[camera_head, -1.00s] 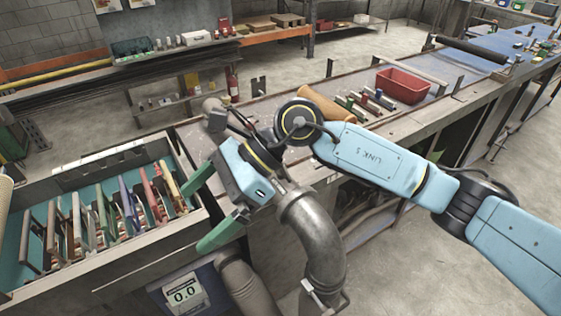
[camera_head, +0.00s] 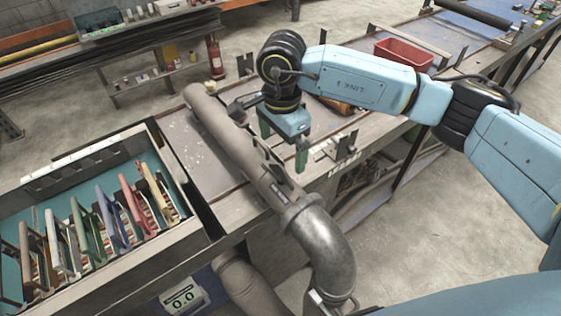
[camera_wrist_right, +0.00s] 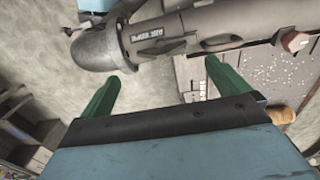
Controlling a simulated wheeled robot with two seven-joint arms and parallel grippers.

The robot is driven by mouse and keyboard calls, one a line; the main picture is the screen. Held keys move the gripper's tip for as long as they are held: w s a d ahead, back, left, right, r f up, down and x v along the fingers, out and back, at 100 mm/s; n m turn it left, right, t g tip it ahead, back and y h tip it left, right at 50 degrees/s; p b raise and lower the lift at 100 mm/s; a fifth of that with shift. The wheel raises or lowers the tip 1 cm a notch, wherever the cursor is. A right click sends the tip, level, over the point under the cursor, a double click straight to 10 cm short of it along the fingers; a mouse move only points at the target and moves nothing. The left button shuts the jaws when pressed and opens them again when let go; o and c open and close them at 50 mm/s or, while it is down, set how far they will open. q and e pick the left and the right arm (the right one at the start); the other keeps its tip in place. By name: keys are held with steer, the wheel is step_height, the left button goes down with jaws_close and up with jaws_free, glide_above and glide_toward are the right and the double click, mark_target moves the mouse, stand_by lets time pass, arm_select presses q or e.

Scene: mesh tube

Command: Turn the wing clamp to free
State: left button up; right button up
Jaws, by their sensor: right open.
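A grey metal tube (camera_head: 232,130) lies across the workbench and ends in a bent elbow (camera_head: 325,250) at the front edge. On its upper side is a thin dark wing-shaped piece (camera_head: 273,158), probably the wing clamp; its setting is too small to read. The tube also shows in the right wrist view (camera_wrist_right: 206,22), with a dark flat piece (camera_wrist_right: 168,48) and a dark label on it. My left gripper is out of view.
An open tray (camera_head: 90,165) with several coloured racks stands at left. A small metal bracket (camera_head: 343,150) stands on the bench right of the gripper. A red bin (camera_head: 405,54) is farther back.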

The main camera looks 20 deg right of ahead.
mark_target(281, 168)
step_height(281, 168, down, 4)
steer(key=shift+r+p, duration=0.1)
steer(key=shift+p, duration=0.3)
step_height(281, 168, down, 3)
steer(key=shift+f+p, duration=0.2)
steer(key=shift+p, duration=0.1)
steer(key=shift+w+f, duration=0.1)
steer(key=shift+f, duration=0.25)
steer(key=shift+c, duration=0.3)
steer(key=c, duration=0.9)
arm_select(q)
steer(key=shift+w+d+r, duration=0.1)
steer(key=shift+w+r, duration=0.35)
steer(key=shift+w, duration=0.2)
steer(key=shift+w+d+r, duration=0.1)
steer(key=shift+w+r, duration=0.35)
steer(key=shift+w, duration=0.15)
